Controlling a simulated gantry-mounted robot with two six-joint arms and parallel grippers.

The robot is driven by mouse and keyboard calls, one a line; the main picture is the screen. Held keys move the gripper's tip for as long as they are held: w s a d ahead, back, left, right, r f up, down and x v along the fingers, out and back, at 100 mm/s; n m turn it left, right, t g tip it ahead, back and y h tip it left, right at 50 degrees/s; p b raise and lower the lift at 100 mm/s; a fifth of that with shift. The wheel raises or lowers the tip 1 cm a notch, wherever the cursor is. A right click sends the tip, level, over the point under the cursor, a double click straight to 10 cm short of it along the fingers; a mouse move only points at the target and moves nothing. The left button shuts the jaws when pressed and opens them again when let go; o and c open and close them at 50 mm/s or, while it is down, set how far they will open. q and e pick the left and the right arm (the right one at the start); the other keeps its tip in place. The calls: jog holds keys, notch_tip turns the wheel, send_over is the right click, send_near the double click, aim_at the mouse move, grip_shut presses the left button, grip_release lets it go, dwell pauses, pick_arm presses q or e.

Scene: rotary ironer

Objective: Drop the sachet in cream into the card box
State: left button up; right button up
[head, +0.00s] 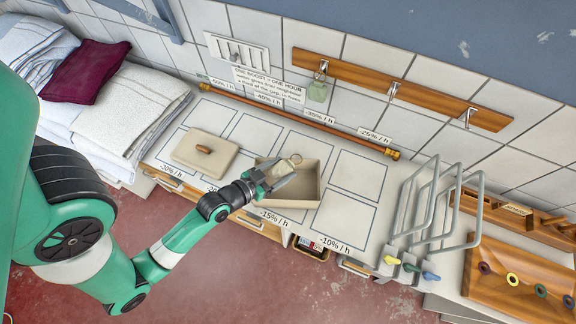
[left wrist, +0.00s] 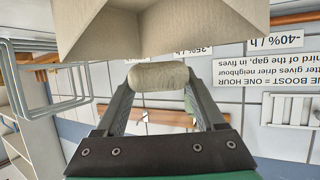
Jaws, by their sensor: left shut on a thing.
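My left gripper (head: 277,174) is shut on the cream sachet (head: 284,167), which also shows between the fingertips in the left wrist view (left wrist: 158,76). A small ring shows at the sachet's upper end in the head view. The open card box (head: 311,187) stands on the worktop, and the gripper and sachet appear over its left part. I cannot tell how high the sachet is above the box. The box also fills the top of the left wrist view (left wrist: 210,25). The gripper hides part of the box's left side. My right gripper is not in view.
A cream lid (head: 190,152) with a wooden knob lies left of the box. A green sachet (head: 317,91) hangs from the hook rail (head: 430,97). A copper pipe (head: 300,120) runs behind. Metal loops (head: 437,215) stand at right.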

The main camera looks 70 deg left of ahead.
pick_arm(q)
notch_tip(320, 180, down, 2)
jog(key=shift+f+b, duration=0.1)
jog(key=shift+b, duration=0.4)
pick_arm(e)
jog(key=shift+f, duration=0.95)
pick_arm(q)
jog(key=o, duration=1.3)
jog(key=shift+r, duration=0.2)
